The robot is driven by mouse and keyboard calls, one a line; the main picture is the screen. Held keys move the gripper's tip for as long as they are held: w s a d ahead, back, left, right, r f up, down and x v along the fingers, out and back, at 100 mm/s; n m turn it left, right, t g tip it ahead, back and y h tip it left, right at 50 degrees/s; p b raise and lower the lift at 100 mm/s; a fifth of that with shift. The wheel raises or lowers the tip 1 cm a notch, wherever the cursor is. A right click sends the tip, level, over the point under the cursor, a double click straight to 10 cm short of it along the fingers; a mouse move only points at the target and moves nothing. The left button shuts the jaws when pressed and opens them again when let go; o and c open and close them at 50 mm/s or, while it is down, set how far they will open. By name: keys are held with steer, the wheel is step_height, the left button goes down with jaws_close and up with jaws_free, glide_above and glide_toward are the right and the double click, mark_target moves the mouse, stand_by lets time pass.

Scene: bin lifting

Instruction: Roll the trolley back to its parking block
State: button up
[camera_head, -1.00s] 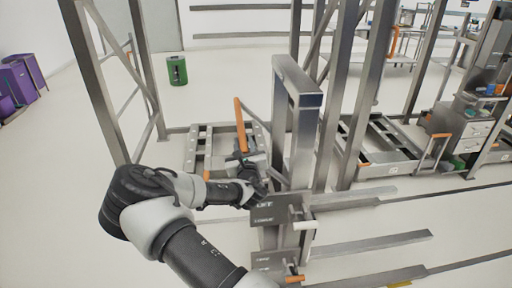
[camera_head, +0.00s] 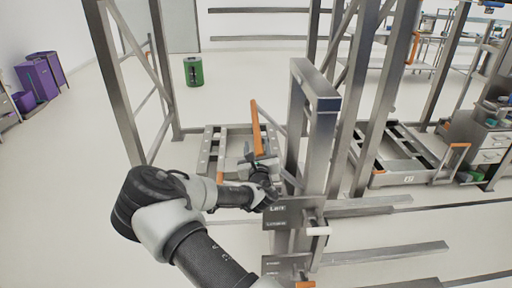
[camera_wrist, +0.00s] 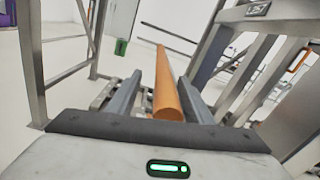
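A low grey trolley frame (camera_head: 212,150) stands on the floor between the posts, with a tilted orange handle bar (camera_head: 258,130) rising from it. My gripper (camera_head: 260,165) is at the handle in the head view. In the wrist view the orange bar (camera_wrist: 166,88) runs between the two grey fingers of my gripper (camera_wrist: 160,78). Gaps show beside the bar, so the fingers look open around it. My arm hides part of the trolley. I cannot make out a parking block with certainty.
A metal post with a lift sign (camera_head: 292,212) stands close to the right of my gripper. A second trolley (camera_head: 400,178) stands at the right. Low floor rails (camera_head: 390,253) lie at the front right.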

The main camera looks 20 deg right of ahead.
steer(key=shift+w+a, duration=0.15)
steer(key=shift+a, duration=0.45)
steer(key=d+v, duration=0.1)
steer(key=v, duration=1.6)
steer(key=shift+s, duration=0.35)
steer(key=shift+a, duration=0.15)
